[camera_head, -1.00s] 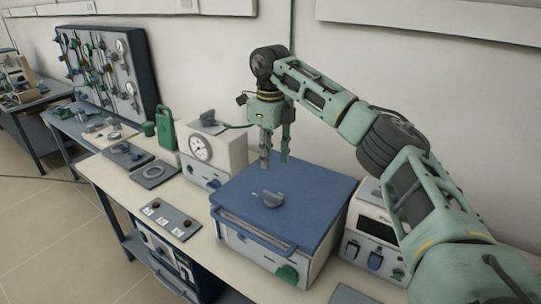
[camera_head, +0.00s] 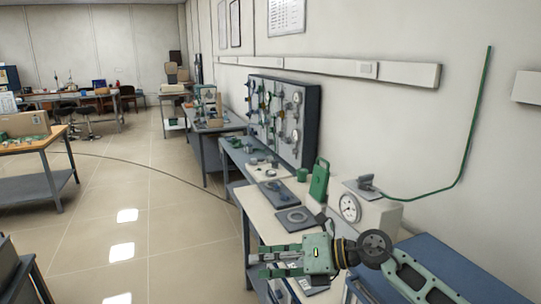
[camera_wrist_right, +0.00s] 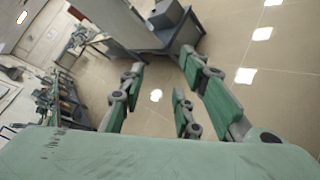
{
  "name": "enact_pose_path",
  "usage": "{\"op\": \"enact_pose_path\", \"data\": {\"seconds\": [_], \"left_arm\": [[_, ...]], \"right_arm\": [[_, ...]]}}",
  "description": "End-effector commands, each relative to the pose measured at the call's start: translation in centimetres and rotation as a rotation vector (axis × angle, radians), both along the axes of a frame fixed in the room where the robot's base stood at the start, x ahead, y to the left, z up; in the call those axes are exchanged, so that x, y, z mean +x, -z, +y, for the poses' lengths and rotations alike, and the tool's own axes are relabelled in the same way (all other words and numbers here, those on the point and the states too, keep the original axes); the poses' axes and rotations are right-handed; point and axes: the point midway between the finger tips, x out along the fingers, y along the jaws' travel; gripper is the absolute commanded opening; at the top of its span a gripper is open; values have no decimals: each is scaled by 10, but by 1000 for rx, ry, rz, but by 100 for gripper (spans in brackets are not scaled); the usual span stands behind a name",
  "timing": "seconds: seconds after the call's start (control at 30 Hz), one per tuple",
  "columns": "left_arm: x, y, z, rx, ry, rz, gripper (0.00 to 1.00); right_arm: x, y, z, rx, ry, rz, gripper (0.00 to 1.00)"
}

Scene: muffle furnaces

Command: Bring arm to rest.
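My right gripper (camera_head: 266,261) is in the lower middle of the head view, pointing left over the front edge of the workbench. It also shows in the wrist view (camera_wrist_right: 160,72), where its fingers are spread with a clear gap, only floor behind them. It is open and holds nothing. My right arm comes in from the lower right, in front of the blue-topped furnace (camera_head: 475,282), which is partly cut off. My left gripper is not in view.
A box with a dial gauge (camera_head: 349,208), a green canister (camera_head: 320,180) and a ring on a plate (camera_head: 294,217) stand on the bench behind the gripper. A gauge panel (camera_head: 311,135) stands farther back. The tiled floor (camera_head: 160,215) at left is open.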

Motion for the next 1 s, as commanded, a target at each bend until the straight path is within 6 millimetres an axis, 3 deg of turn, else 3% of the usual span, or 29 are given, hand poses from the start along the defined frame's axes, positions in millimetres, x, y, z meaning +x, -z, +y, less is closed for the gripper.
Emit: {"op": "enact_pose_path", "data": {"seconds": [0.03,0.13,0.23,0.33,0.43,0.53,0.7,0.83,1.0], "left_arm": [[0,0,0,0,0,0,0],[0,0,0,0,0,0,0],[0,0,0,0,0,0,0],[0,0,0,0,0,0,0],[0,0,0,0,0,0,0],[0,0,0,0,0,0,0],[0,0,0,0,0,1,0],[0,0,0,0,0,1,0],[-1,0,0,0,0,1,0]], "right_arm": [[-10,-13,20,167,46,40,30],[-14,-46,30,481,189,137,30],[-9,-64,10,764,376,276,30],[-3,-57,-32,1007,602,448,30],[-5,-22,-82,1201,860,648,30],[-23,34,-132,1337,1137,858,30],[-91,130,-186,1421,1566,1187,30],[-157,185,-205,1398,1839,1396,30],[-227,222,-213,1325,2078,1575,30]]}}
